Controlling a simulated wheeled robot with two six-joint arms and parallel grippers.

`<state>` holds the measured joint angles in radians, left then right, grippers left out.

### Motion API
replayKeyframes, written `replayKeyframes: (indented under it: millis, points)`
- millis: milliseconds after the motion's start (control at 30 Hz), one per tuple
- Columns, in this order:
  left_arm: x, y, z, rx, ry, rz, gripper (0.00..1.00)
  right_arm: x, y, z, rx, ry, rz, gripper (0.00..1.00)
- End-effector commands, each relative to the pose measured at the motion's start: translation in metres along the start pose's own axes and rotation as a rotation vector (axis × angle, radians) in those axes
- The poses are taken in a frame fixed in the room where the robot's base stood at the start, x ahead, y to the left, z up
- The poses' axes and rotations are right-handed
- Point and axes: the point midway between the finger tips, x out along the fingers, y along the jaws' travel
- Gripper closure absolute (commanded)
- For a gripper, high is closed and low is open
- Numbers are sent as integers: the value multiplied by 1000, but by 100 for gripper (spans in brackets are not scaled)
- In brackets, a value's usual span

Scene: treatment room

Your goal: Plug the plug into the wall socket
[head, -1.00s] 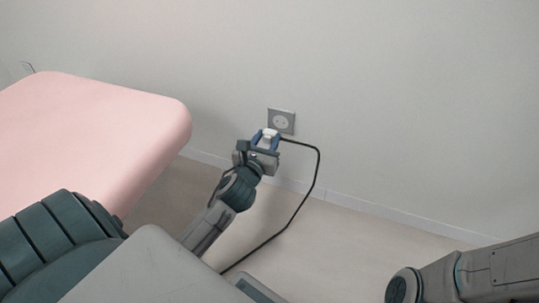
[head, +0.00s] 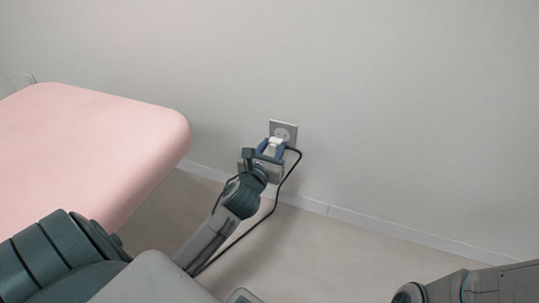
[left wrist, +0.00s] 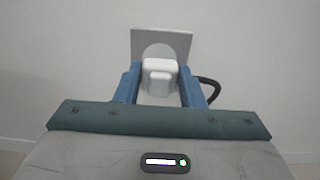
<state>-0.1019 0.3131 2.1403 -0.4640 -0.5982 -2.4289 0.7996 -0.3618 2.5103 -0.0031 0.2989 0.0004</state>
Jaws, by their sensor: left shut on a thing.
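The wall socket (head: 284,131) is a grey square plate with a round recess on the wall. My left gripper (head: 271,147) is shut on the white plug (head: 275,144), holding it just in front of the socket's lower part. In the left wrist view the plug (left wrist: 159,76) sits between the blue fingers (left wrist: 159,88). The socket plate (left wrist: 180,45) stands behind it, and the plug covers the lower part of the round recess. The plug's front is hidden, so I cannot tell whether it touches the socket. My right gripper is not in view.
A black cable (head: 290,172) runs from the plug down beside my left arm. A pink padded treatment table (head: 100,140) stands at the left. The wall around the socket is bare, and the floor (head: 300,240) to the right looks clear.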

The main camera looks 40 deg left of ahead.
Motion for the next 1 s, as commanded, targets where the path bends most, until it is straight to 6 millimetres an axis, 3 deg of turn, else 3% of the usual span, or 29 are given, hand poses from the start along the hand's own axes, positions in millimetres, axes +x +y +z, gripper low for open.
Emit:
replayKeyframes:
  millis: [400, 1000]
  points:
    - [26, 0, 0, -1, -2, -1, 84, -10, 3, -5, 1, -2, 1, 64]
    - [27, 0, 0, -1, -1, -1, 84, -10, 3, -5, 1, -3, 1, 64]
